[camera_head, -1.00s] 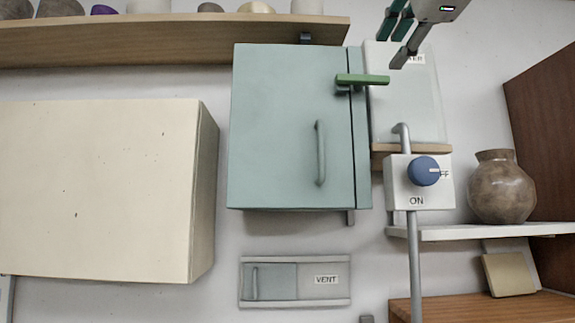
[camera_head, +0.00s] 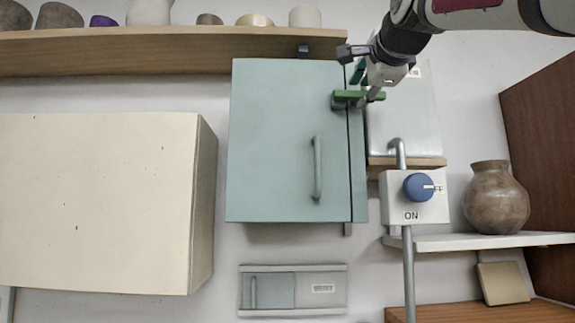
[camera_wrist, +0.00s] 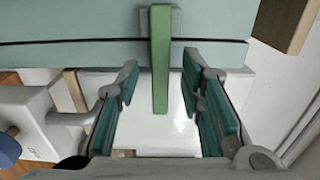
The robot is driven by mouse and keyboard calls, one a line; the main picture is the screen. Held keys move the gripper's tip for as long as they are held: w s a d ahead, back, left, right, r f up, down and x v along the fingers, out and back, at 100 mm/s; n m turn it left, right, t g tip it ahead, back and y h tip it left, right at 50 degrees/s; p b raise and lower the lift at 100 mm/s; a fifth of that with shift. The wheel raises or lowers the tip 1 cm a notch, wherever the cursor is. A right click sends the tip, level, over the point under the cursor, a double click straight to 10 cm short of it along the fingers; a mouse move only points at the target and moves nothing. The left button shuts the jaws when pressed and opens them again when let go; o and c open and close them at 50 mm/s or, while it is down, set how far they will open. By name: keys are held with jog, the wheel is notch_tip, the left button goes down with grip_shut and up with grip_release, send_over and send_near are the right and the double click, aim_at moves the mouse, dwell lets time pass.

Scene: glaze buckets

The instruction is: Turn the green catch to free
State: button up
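The green catch (camera_head: 343,99) lies horizontally across the right edge of the blue-green cabinet door (camera_head: 270,140), near its top. Its right end reaches past the seam. My gripper (camera_head: 362,76) is at the catch in the head view, partly in front of it. In the wrist view, the catch (camera_wrist: 160,60) runs between the two parted teal-padded fingers (camera_wrist: 160,82), with a visible gap on each side. The gripper is open and holds nothing.
A white labelled box (camera_head: 405,125) is right of the cabinet. Below it are a pipe and a blue ON/OFF knob (camera_head: 418,187). A brown vase (camera_head: 495,197) stands on a white shelf at right. A wooden shelf (camera_head: 170,47) with pots runs above left.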

jog(key=shift+w, duration=0.45)
grip_shut()
